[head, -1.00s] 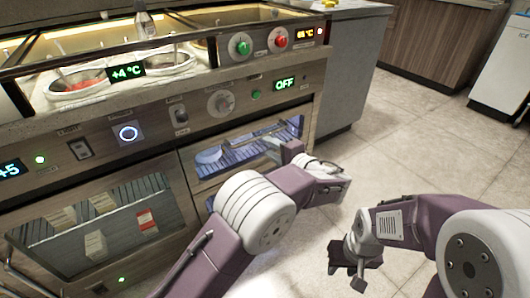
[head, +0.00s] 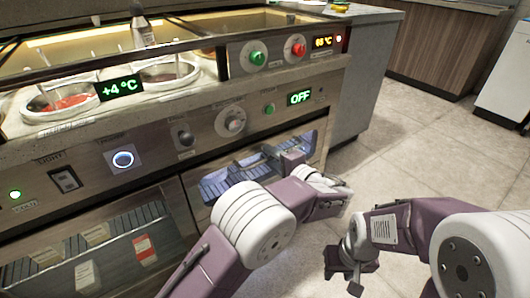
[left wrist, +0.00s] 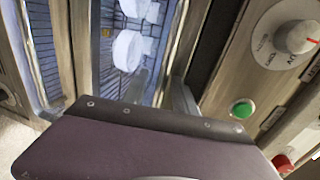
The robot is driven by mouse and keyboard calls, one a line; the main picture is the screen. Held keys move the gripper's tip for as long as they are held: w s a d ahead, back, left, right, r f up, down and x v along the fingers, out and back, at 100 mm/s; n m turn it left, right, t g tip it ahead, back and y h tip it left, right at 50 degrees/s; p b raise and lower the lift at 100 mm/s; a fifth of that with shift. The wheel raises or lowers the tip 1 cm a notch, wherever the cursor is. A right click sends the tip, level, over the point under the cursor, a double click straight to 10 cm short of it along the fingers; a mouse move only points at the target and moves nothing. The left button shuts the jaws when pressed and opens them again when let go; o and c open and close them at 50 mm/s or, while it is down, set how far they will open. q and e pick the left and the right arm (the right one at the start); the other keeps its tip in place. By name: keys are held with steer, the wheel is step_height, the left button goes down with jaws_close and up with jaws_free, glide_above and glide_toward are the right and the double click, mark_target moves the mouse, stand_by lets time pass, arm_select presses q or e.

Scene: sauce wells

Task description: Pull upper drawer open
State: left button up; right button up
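The upper drawer (head: 215,188) is in the right part of the counter front, below the OFF display. It has a metal frame and a window onto a blue-lit rack. White round pieces show behind it in the left wrist view (left wrist: 128,48). My left gripper (head: 262,157) is at the drawer's upper edge, by a dark bar.
A glass-fronted compartment (head: 95,255) with boxes is lower left. Knobs and switches line the panel above the drawer, including a grey dial (head: 232,122). Sauce wells (head: 62,98) are on top. Tiled floor (head: 420,150) is free at the right.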

arm_select(q)
steer(key=shift+s+r, duration=0.1)
steer(key=shift+c, duration=1.2)
jaws_close()
